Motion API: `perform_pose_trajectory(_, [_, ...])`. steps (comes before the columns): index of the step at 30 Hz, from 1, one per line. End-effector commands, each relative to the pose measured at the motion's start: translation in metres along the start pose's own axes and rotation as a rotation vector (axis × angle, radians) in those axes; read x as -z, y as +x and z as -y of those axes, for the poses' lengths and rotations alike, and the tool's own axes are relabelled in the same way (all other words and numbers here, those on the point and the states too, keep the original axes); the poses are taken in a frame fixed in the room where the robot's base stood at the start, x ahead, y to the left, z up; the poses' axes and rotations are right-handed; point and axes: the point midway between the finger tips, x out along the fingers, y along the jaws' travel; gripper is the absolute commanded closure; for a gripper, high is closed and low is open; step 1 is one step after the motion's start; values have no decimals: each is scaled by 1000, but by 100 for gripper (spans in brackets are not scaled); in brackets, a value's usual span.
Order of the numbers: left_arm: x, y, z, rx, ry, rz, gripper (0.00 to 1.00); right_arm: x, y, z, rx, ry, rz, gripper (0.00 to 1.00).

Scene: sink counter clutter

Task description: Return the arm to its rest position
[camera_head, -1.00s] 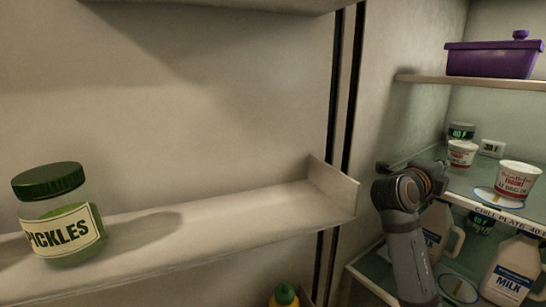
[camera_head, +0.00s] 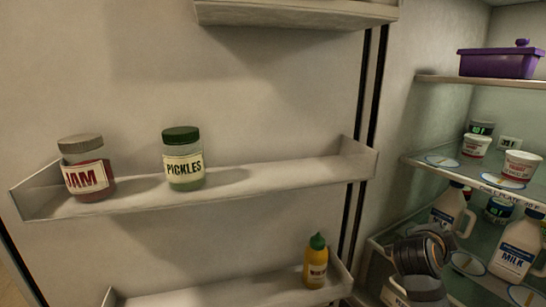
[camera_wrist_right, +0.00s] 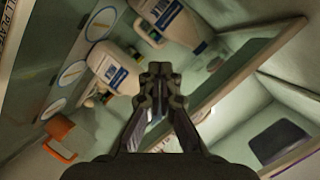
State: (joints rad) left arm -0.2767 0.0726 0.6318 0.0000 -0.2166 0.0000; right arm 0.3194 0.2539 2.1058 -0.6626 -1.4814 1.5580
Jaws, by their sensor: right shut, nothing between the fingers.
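My right arm (camera_head: 424,262) is folded low at the right in the head view, in front of the lower fridge shelf, and hides part of what is behind it. In the right wrist view my right gripper (camera_wrist_right: 158,76) has its fingertips together, with nothing between them. Milk jugs show beyond the fingers, one near the top (camera_wrist_right: 178,22) and one to the left (camera_wrist_right: 116,68). The fingers look apart from them. My left gripper is not in view.
The door shelf holds a jam jar (camera_head: 87,170) and a pickles jar (camera_head: 184,160). A yellow bottle (camera_head: 316,262) stands below. Inside the fridge are a purple container (camera_head: 500,63), yogurt cups (camera_head: 521,168) and milk jugs (camera_head: 517,247). The door shelf's right half is clear.

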Motion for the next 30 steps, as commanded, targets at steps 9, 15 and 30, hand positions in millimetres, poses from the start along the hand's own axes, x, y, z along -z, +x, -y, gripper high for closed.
perform_pose_trajectory(9, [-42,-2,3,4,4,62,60,-116,-60,-171,-70,-841,506,100])
perform_pose_trajectory(15, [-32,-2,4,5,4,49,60,-147,-118,-254,18,-1231,809,100])
perform_pose_trajectory(30, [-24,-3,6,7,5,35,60,-204,-162,-380,203,-1583,1173,100])
